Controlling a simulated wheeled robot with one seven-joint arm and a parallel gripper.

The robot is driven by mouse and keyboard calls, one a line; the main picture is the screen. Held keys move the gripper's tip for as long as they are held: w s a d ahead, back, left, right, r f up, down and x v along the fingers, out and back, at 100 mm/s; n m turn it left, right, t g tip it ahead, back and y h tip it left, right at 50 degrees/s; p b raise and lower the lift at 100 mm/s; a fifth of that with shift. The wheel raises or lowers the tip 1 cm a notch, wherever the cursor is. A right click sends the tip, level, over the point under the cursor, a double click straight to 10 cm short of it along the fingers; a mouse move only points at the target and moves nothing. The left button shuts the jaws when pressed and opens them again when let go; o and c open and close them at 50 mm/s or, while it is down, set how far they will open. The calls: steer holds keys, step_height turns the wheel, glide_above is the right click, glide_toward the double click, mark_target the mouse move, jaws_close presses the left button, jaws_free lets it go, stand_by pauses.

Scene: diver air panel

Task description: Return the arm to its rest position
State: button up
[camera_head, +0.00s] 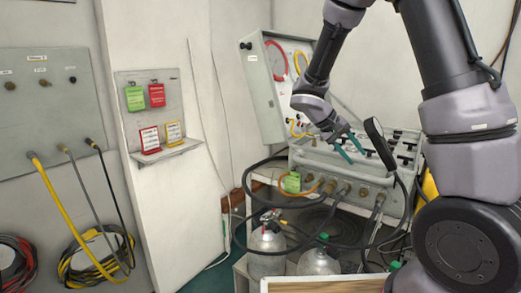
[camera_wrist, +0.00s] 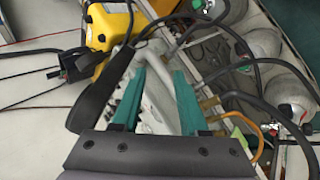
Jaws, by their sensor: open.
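My gripper (camera_head: 350,150) is in the upper middle of the head view, in front of and above the grey air panel (camera_head: 345,175). Its two teal fingers stand apart with nothing between them. In the wrist view the open fingers of my gripper (camera_wrist: 158,85) point away over the panel's hoses. My arm reaches in from the right side of the head view, bent high and then down to the panel. A black rounded part (camera_head: 380,143) stands beside the fingers. It also shows at the left of the fingers in the wrist view (camera_wrist: 100,90).
Gas cylinders (camera_head: 318,262) stand below the panel among black hoses. An open grey box (camera_head: 278,85) hangs behind. Green and red tags (camera_head: 146,96) hang on a wall board at left. A yellow case (camera_wrist: 107,22) shows in the wrist view. A wooden-edged surface (camera_head: 325,284) is at the bottom.

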steer(key=s+a+r+m+t+y, duration=0.1)
steer(key=s+r+m+t+y, duration=0.1)
steer(key=s+r+y, duration=0.3)
steer(key=s+a+r+m+t+y, duration=0.2)
steer(key=s+r+t+y, duration=0.2)
steer(key=s+r, duration=0.9)
steer(key=shift+s+r+y, duration=0.15)
steer(key=shift+r+y, duration=0.6)
steer(key=shift+y, duration=0.05)
